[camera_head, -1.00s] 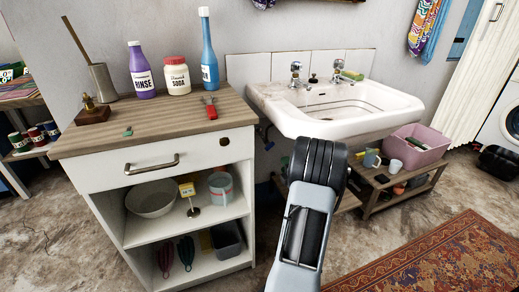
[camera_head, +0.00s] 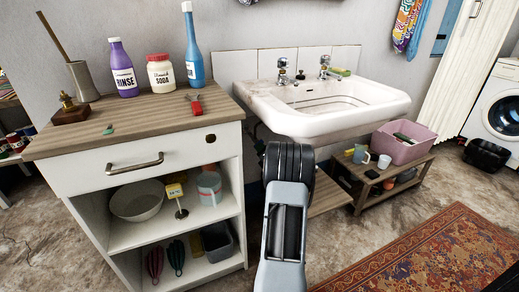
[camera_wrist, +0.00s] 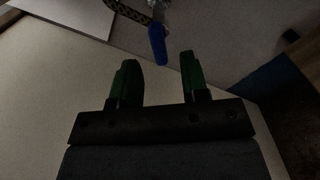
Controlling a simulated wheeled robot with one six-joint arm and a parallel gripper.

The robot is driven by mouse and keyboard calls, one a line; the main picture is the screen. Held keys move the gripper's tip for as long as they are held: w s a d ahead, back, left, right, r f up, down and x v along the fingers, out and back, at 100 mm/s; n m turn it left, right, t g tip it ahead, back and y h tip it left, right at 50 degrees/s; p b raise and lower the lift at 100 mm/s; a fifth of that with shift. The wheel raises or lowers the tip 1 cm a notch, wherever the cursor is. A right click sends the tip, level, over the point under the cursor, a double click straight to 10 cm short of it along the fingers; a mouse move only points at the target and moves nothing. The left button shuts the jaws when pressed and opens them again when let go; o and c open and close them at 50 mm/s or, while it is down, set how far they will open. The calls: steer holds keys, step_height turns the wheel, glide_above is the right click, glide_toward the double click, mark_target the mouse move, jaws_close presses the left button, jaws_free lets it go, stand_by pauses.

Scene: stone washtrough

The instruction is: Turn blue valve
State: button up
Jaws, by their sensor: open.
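In the wrist view, the blue valve handle (camera_wrist: 157,46) is a short blue lever hanging from a metal fitting at the top. My gripper (camera_wrist: 158,62) has two green fingers, spread apart with nothing between them. The blue handle lies just beyond the fingertips, near the middle of the gap in the picture. I cannot tell how far beyond it is. In the head view, my arm reaches toward the space below the white sink (camera_head: 300,124), and my gripper and the valve are hidden there.
A white cabinet (camera_head: 75,180) with a wooden top stands left of my arm. A low wooden shelf (camera_head: 372,200) with a pink tub (camera_head: 404,145) stands right. A patterned rug (camera_head: 440,245) covers the floor at right.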

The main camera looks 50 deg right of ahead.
steer(key=shift+b+x, duration=0.4)
steer(key=shift+x, duration=1.6)
steer(key=shift+r, duration=0.1)
jaws_close()
